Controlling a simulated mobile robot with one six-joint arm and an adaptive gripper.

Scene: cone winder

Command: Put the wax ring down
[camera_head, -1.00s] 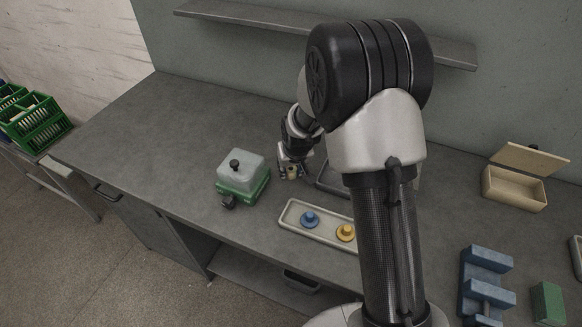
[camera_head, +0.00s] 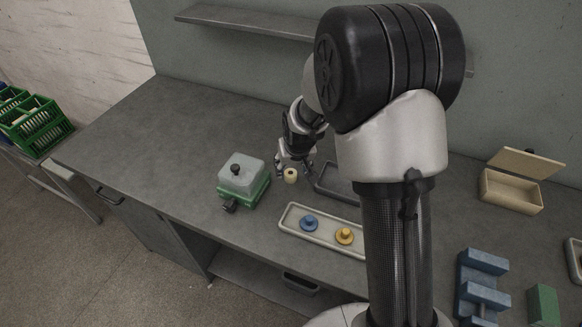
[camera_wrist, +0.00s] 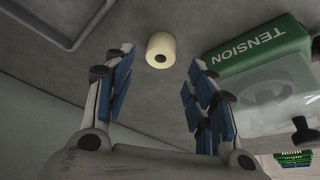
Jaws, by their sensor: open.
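The wax ring (camera_head: 290,175) is a small cream cylinder with a dark hole in its top. It stands upright on the grey worktop, between the green tension box (camera_head: 243,182) and a dark grey tray. My gripper (camera_head: 294,169) is just behind it. In the wrist view the wax ring (camera_wrist: 161,50) is beyond the fingertips, apart from both. My gripper (camera_wrist: 158,65) is open, with its blue-padded fingers spread and nothing between them.
The green box marked TENSION (camera_wrist: 262,50) is close on one side, with a clear cover. The dark grey tray (camera_head: 325,184) is on the other. A pale tray (camera_head: 290,229) holding a blue and a yellow knobbed piece lies in front. The worktop at left is clear.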

